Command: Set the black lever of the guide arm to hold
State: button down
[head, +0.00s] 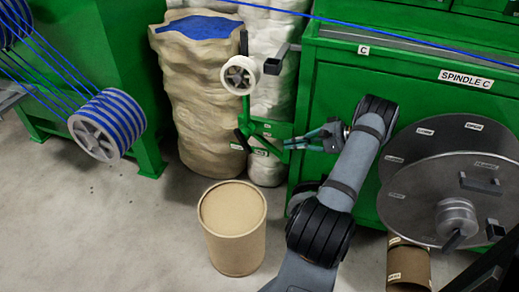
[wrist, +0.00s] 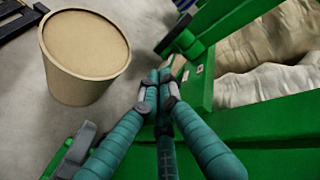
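The green guide arm (head: 246,112) stands left of the spindle C cabinet in the head view, with a pale wheel (head: 240,75) at its top. A dark lever-like piece (head: 242,139) sits low on it, near small white labels too small to read. In the wrist view a dark bar (wrist: 176,36) crosses green metal just beyond the fingertips; I cannot tell for sure that it is the black lever. My gripper (head: 287,143) is right of the guide arm's lower part. In the wrist view its teal fingers (wrist: 158,78) meet at the tips, with nothing visible between them.
A tan drum (head: 232,235) stands on the floor below the guide arm. The green cabinet (head: 340,95) is close behind my gripper. A large grey spool (head: 450,185) is at the right and a blue cable reel (head: 108,125) at the left. Blue cable runs overhead.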

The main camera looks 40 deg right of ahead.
aim_at(250, 150)
jog(key=shift+n, duration=0.5)
jog(key=b+x, duration=0.1)
jog(key=x, duration=1.3)
jog(key=shift+b, duration=0.3)
